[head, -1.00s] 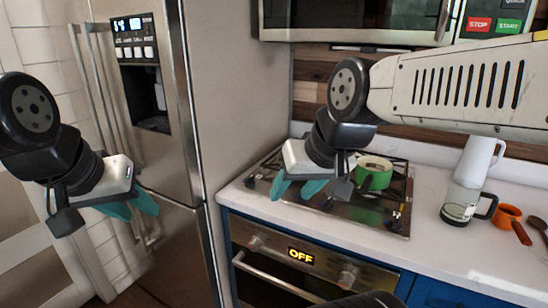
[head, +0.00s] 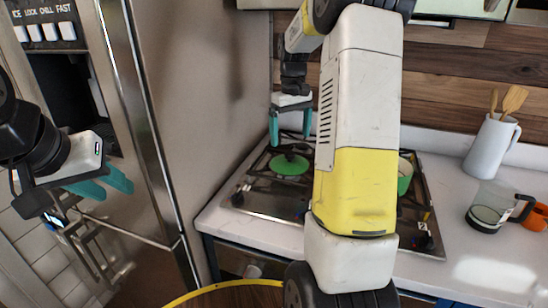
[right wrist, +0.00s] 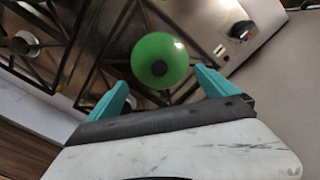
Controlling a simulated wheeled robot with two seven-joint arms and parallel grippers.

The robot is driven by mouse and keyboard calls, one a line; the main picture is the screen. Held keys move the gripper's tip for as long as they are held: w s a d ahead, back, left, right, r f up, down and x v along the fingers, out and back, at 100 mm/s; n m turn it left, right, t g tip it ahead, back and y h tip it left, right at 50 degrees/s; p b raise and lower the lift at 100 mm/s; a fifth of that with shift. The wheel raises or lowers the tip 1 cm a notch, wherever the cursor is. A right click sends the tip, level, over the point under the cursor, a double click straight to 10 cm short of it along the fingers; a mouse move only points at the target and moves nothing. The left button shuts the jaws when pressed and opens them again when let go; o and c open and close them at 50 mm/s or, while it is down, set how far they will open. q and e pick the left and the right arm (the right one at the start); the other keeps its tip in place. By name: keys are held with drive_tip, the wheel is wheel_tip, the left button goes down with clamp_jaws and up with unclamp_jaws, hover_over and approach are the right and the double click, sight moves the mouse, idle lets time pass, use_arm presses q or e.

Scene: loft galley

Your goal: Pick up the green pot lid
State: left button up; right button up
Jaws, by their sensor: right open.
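The green pot lid (head: 289,165) is a round disc with a dark knob, lying on the left part of the stove (head: 268,205). My right gripper (head: 290,140) is open and empty, pointing down above the lid with a gap between them. In the right wrist view the lid (right wrist: 152,46) appears just beyond and between the two teal fingertips, not touching them as far as I can see. The green pot (head: 405,176) is on the right of the stove, mostly hidden behind my right arm. My left gripper (head: 117,191) is open and empty, in front of the fridge.
The steel fridge (head: 190,110) rises left of the stove. A glass press (head: 490,208), an orange cup (head: 537,217) and a white pitcher with wooden utensils (head: 490,148) stand on the right counter. A round wooden surface with a yellow rim (head: 215,290) shows at the bottom.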

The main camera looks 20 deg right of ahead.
sight(290, 153)
wheel_tip(290, 153, down, 8)
drive_tip(key=shift+d+r, duration=0.1)
idle(0.4)
drive_tip(key=shift+c, duration=0.5)
